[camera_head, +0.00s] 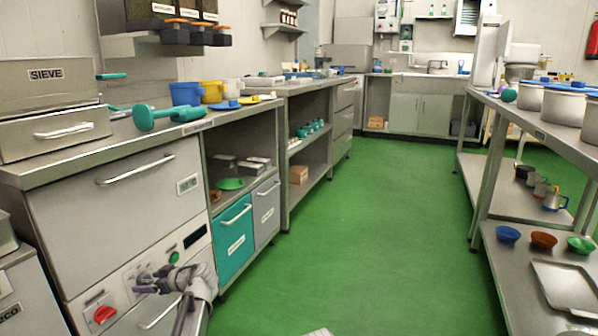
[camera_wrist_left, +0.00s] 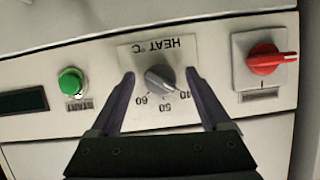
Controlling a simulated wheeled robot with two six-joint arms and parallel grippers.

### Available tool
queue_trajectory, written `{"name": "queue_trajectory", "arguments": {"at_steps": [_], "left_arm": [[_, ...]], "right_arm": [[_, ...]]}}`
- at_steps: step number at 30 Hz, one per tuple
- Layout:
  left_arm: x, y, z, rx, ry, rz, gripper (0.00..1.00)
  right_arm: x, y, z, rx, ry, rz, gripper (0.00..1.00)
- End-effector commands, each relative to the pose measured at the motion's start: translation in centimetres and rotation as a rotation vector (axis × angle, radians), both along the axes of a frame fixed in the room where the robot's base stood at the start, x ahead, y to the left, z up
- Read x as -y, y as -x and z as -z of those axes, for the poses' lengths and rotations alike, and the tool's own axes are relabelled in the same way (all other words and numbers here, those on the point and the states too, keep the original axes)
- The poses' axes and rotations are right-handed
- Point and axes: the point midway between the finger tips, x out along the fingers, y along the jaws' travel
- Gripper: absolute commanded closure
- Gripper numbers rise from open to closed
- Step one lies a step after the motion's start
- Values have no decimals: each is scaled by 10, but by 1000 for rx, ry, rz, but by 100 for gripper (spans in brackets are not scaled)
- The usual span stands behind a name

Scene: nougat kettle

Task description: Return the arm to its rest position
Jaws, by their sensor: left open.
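My left gripper (camera_head: 146,284) is at the front panel of the steel cabinet on the left. The left wrist view shows the gripper (camera_wrist_left: 160,77) open, with one finger on each side of a grey dial knob (camera_wrist_left: 160,80) marked HEAT °C. The fingers look apart from the knob, with a gap on both sides; I cannot tell the depth. The knob's pointer is near the 40 to 50 marks. In the head view the gripper hides most of this knob. My right gripper is not in view.
A green START button (camera_wrist_left: 72,82) and a red rotary switch (camera_wrist_left: 266,60) flank the dial; the head view also shows the red switch (camera_head: 104,314) and green button (camera_head: 173,257). A drawer handle (camera_head: 160,313) lies below. The green floor (camera_head: 350,230) is clear to the right.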

Motion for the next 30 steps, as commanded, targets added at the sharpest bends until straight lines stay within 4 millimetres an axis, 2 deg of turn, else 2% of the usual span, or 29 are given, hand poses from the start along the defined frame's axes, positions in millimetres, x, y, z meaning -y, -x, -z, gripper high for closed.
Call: {"name": "queue_trajectory", "arguments": {"at_steps": [12, 18, 30], "left_arm": [[1, -5, 3, -453, -188, -1, 19], [1, -4, 3, -624, -257, -1, 19], [1, -3, 1, -746, -306, -1, 19]], "right_arm": [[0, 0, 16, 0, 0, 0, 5], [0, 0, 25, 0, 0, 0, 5], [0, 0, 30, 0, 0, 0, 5]]}}
